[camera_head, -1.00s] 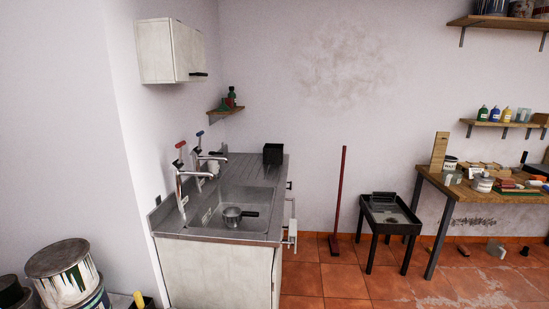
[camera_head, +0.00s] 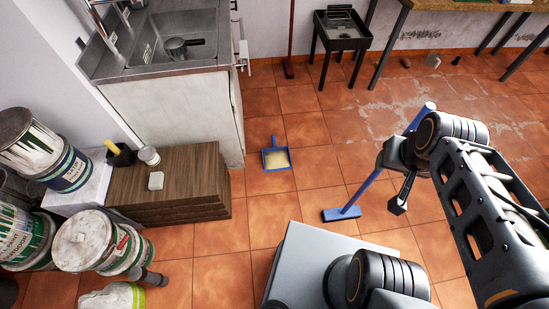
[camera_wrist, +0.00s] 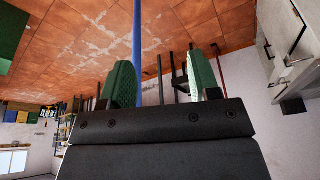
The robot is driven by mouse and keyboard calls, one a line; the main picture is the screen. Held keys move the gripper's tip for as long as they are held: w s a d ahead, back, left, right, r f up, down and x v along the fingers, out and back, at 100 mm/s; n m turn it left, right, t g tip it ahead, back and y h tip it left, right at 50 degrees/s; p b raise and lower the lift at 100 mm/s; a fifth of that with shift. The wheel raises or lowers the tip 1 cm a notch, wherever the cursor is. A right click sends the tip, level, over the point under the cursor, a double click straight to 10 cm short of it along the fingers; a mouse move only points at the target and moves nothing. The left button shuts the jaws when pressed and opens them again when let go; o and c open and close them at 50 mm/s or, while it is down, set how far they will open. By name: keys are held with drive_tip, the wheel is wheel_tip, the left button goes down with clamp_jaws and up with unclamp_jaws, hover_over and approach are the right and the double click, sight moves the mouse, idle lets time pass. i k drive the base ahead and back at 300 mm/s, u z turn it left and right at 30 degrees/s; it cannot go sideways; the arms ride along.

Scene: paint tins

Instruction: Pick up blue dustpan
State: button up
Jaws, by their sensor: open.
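The blue dustpan (camera_head: 276,158) lies flat on the tiled floor near the middle of the head view, its handle pointing away. Light tan material covers its pan. My gripper (camera_wrist: 161,78) shows two green-padded fingers, spread apart with nothing held between them. In the head view my arm reaches in from the right, its end well to the right of the dustpan and above the floor. I cannot make out the dustpan in the wrist view.
A blue broom (camera_head: 342,214) stands tilted right of the dustpan, its handle partly hidden by my arm. A sink cabinet (camera_head: 185,120) and a stack of brown boards (camera_head: 195,170) stand left. A black tray stand (camera_head: 340,43) is behind. Floor around the dustpan is clear.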

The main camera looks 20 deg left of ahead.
sight(276, 159)
drive_tip(key=z, duration=1.9)
drive_tip(key=i, duration=3)
drive_tip(key=z, duration=2.55)
drive_tip(key=k, duration=2.3)
drive_tip(key=z, duration=1.8)
